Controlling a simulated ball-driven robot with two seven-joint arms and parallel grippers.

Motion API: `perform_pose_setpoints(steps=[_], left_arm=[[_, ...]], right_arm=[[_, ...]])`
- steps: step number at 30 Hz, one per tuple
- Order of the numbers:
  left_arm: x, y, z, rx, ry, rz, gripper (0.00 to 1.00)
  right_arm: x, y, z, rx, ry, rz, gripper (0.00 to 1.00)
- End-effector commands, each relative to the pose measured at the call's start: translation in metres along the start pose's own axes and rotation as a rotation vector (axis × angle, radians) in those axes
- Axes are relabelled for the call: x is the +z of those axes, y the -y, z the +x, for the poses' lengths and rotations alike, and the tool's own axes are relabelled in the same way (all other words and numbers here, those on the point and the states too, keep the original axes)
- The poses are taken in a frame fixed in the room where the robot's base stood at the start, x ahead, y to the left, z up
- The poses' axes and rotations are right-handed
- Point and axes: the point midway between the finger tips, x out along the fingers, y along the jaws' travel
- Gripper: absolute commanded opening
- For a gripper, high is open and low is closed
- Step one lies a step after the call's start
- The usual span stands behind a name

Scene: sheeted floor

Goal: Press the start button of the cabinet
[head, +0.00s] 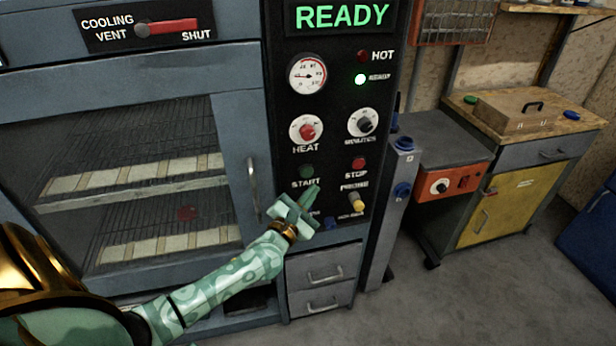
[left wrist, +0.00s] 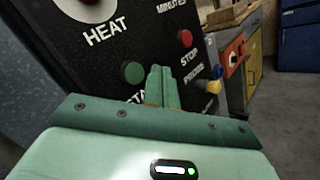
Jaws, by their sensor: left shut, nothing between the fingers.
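The cabinet's black control panel (head: 335,130) carries a green start button (head: 306,172) above the word START. The button also shows in the left wrist view (left wrist: 132,72), just left of my fingertips. My left gripper (head: 311,193) is shut and empty, in front of the panel, slightly below and right of the button in the head view. In the left wrist view the shut fingers (left wrist: 161,80) point toward the panel; I cannot tell whether they touch it. A red stop button (head: 358,163) sits to the right. My right gripper is not in view.
The display (head: 342,15) reads READY and a lamp (head: 360,79) glows. Near the fingers are the HEAT knob (head: 306,129), a dark minutes knob (head: 362,123) and a yellow-tipped knob (head: 356,203). The oven door handle (head: 253,190) stands out to the left. Open floor lies to the right.

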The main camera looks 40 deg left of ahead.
Motion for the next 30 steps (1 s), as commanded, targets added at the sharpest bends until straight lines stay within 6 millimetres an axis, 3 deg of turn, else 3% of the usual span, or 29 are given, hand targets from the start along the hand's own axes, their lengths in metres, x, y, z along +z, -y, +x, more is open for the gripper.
perform_pose_setpoints(steps=[9, 30], left_arm=[[-0.016, -0.014, 0.021, -0.001, 0.000, 0.001, 0.00], [-0.017, -0.017, 0.023, -0.001, 0.000, 0.000, 0.00]], right_arm=[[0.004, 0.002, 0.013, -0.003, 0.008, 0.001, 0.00], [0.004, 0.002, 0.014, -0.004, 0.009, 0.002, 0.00]])
